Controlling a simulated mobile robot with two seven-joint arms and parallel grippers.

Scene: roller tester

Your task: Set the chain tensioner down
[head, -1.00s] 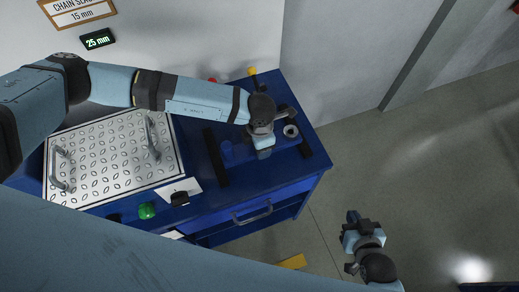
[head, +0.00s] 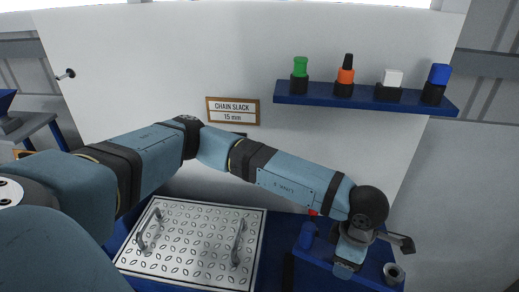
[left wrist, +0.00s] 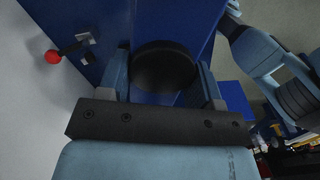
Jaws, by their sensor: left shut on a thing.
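My left gripper (head: 346,268) points down over the right part of the blue bench (head: 278,240). In the left wrist view its two fingers (left wrist: 163,85) stand on either side of a dark round piece, which I take to be the chain tensioner (left wrist: 163,66). The gripper is shut on it. In the head view the held piece is hidden below the gripper. I cannot tell whether it touches the bench. My right gripper is not clearly shown in either view now.
A blue cylinder (head: 307,235) stands left of the gripper and a grey ring-shaped part (head: 393,273) right of it. A tread-plate cover (head: 190,242) with two handles lies at left. A shelf (head: 365,98) holds several coloured-topped items. A red knob (left wrist: 53,57) shows in the wrist view.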

